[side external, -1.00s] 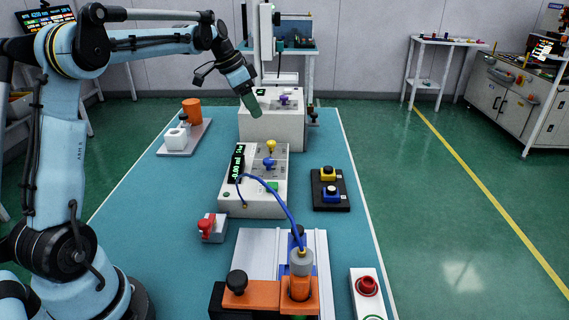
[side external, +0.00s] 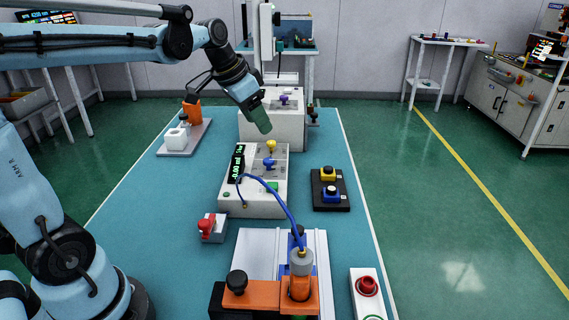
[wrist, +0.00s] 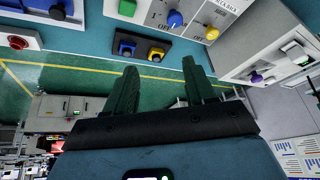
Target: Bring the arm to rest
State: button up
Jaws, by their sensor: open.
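My gripper (side external: 260,124) hangs in the air above the far part of the teal table (side external: 180,225), in front of the white box with a purple knob (side external: 270,128). In the wrist view its two green fingers (wrist: 160,85) stand apart with nothing between them. My arm reaches in from the left in the side external view, with the forearm close to level. The fingers look clear of everything around them.
A white control box (side external: 232,205) with knobs and a display stands mid-table. A black two-button box (side external: 330,204) is to its right. A tray (side external: 200,138) with an orange cup sits far left. A fixture (side external: 235,255) with a blue cable is nearest.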

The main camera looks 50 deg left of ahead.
jog(key=s+d+f+n+t, duration=0.1)
jog(key=s+d+f, duration=0.2)
jog(key=s, duration=0.3)
jog(key=s+d+f+n+t, duration=0.1)
jog(key=s+d+f, duration=0.2)
jog(key=s+d, duration=0.2)
jog(key=shift+s+d+f+y, duration=0.3)
jog(key=shift+s+d+f, duration=0.05)
jog(key=shift+s+d, duration=0.1)
jog(key=shift+o, duration=0.3)
jog(key=shift+r, duration=0.1)
